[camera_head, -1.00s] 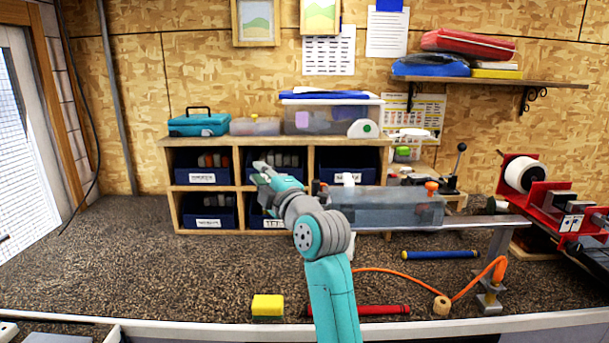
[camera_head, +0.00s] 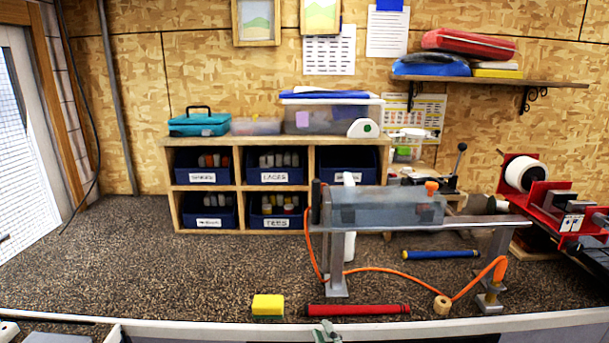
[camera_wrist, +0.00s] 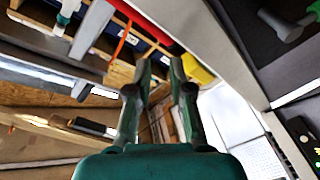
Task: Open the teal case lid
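The teal case (camera_head: 200,124) sits on top of the wooden cubby unit at the back left. Its lid looks shut, and its dark handle stands up above it. My gripper (camera_head: 325,332) shows only as a small grey-green part at the bottom edge of the head view, far in front of and below the case. In the wrist view my gripper (camera_wrist: 161,66) has its two fingers apart with nothing held between them. I cannot make out the teal case in the wrist view.
The cubby unit (camera_head: 239,187) holds labelled blue bins. A clear tub (camera_head: 256,126) and a larger blue-lidded box (camera_head: 330,114) stand right of the case. A yellow sponge (camera_head: 268,305), red grip (camera_head: 358,310) and clamp stand (camera_head: 337,265) are at the front. The bench's left side is clear.

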